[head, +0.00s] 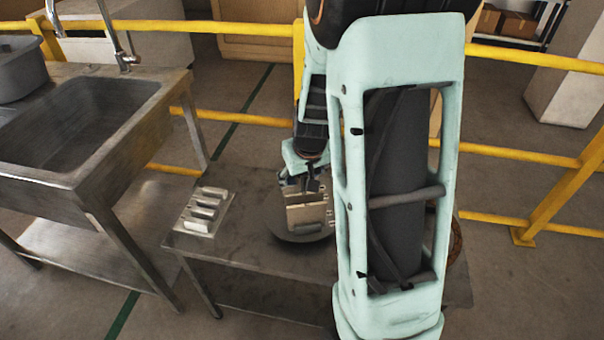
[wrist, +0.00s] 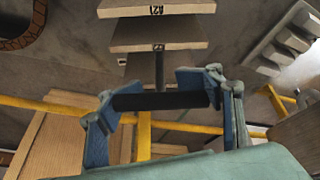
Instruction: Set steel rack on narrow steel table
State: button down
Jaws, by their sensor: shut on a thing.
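My gripper (wrist: 160,101) is shut on a black bar handle (wrist: 150,102) that spans between its blue finger pads. A black post joins the handle to stacked beige slabs (wrist: 158,40), one marked with a label. In the head view my gripper (head: 308,186) holds this slab piece (head: 305,214) over the low narrow steel table (head: 265,261). A ribbed, slotted metal rack (head: 203,213), likely the steel rack, sits on the table's left end, apart from my gripper. It also shows in the wrist view (wrist: 285,48). My arm hides much of the table's right part.
A dark round plate (head: 290,233) lies under the held piece. A brown round object (head: 455,243) is partly hidden at the right. A steel sink bench (head: 88,135) stands left. Yellow rails (head: 240,117) run behind the table. Bare tabletop shows in front of the metal rack.

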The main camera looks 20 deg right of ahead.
jog(key=shift+w, duration=0.1)
jog(key=shift+f, duration=0.25)
jog(key=c, duration=0.6)
grip_release()
jog(key=shift+r, duration=0.25)
jog(key=p+v, duration=0.3)
jog(key=v, duration=0.9)
